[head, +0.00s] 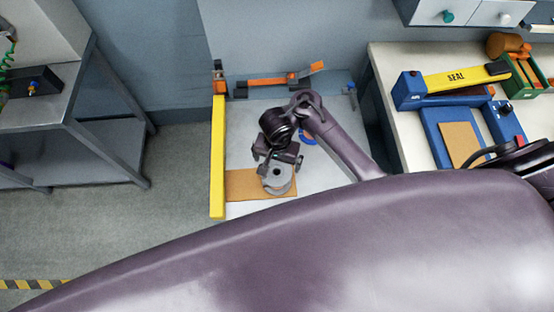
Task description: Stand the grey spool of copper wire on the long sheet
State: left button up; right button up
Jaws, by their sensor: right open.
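The grey spool (278,181) stands at the right part of a brown sheet (241,186), its round top with a dark centre hole facing up. The copper wire on it is too small to make out. The sheet lies flat on a pale table; I take it for the long sheet. My right gripper (278,163) is open just above and behind the spool, its fingers spread near the spool's far rim. I cannot tell whether they touch it. My left gripper is not in view.
A yellow rail (217,158) edges the pale table (246,135) on the left. An orange-handled tool (267,82) lies at its back. A blue item (308,138) is partly hidden by my right arm. A bench with a yellow-armed sealer (458,77) stands right.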

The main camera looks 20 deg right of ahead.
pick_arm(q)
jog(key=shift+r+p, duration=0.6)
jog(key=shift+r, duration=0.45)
pick_arm(e)
jog(key=shift+r, duration=1.1)
